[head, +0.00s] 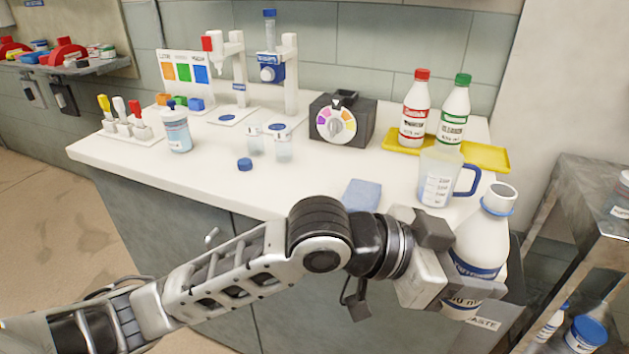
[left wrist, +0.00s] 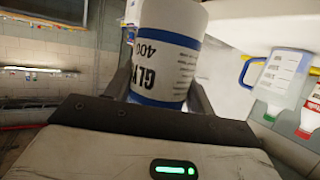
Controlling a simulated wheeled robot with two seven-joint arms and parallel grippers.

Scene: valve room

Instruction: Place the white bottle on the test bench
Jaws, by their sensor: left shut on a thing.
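The white bottle (head: 483,240) has a blue-and-white label and a blue ring at its neck. My left gripper (head: 468,268) is shut around its body and holds it upright at the front right edge of the test bench (head: 310,170). In the left wrist view the bottle (left wrist: 168,50) stands between the two fingers of the gripper (left wrist: 160,95), its label showing "400". Part of its label is hidden by the fingers in the head view. My right gripper is not in view.
A measuring jug (head: 436,180) with a blue handle stands close behind the bottle. A yellow tray (head: 490,157) holds a red-capped bottle (head: 415,108) and a green-capped bottle (head: 454,112). The bench's front middle is mostly clear.

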